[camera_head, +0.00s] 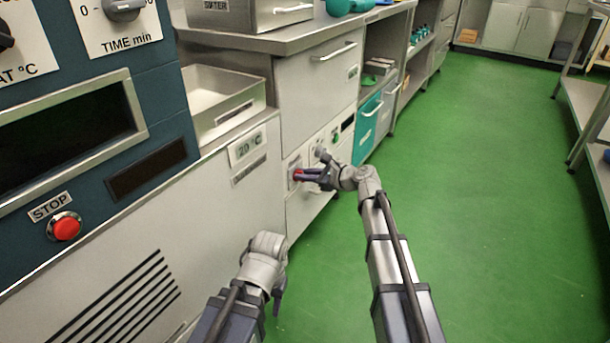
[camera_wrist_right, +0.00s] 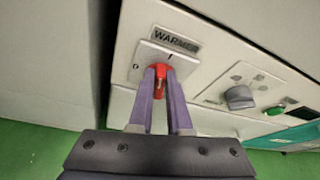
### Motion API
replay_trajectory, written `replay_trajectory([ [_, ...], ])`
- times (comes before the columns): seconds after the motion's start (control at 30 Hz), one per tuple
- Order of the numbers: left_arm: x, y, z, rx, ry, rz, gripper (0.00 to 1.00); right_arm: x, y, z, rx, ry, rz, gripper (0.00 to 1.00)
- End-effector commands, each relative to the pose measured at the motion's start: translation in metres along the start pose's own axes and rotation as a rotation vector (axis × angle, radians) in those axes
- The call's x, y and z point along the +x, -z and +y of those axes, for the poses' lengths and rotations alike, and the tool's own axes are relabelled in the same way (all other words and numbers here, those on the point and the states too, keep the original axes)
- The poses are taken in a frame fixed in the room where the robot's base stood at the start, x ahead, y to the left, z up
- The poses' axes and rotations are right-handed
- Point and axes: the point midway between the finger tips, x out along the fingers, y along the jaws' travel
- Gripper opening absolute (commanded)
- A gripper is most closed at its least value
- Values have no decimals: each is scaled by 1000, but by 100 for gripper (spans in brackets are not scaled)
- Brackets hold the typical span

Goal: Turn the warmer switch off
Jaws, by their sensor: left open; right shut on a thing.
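The warmer switch (camera_wrist_right: 160,80) is a red knob on a pale square plate under the "WARMER" label (camera_wrist_right: 176,40). The plate carries a 0 mark at left and an I mark at upper right. My right gripper (camera_wrist_right: 160,85) is shut on the red knob, one finger on each side. In the head view the switch (camera_head: 298,174) is a small red spot at the tips of my right gripper (camera_head: 304,176). The knob's exact angle is partly hidden by the fingers. My left gripper (camera_head: 279,298) is open and empty, pointing down beside the machine's front.
A grey knob (camera_wrist_right: 239,97) and a green button (camera_wrist_right: 274,110) sit right of the switch. The blue panel with the red STOP button (camera_head: 66,227) is at left. Green floor (camera_head: 480,230) is clear at right.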

Motion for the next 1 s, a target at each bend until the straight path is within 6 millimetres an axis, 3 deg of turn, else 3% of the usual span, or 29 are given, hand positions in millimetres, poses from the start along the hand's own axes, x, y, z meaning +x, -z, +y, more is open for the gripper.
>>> replay_trajectory([
  [0.5, 13, 1, 1, 0, 0, 0, 46, 0, 2, 7, -261, 107, 2, 0],
  [1.0, 14, 1, 1, 0, 0, 0, 46, 0, 1, 6, -298, 121, 2, 0],
])
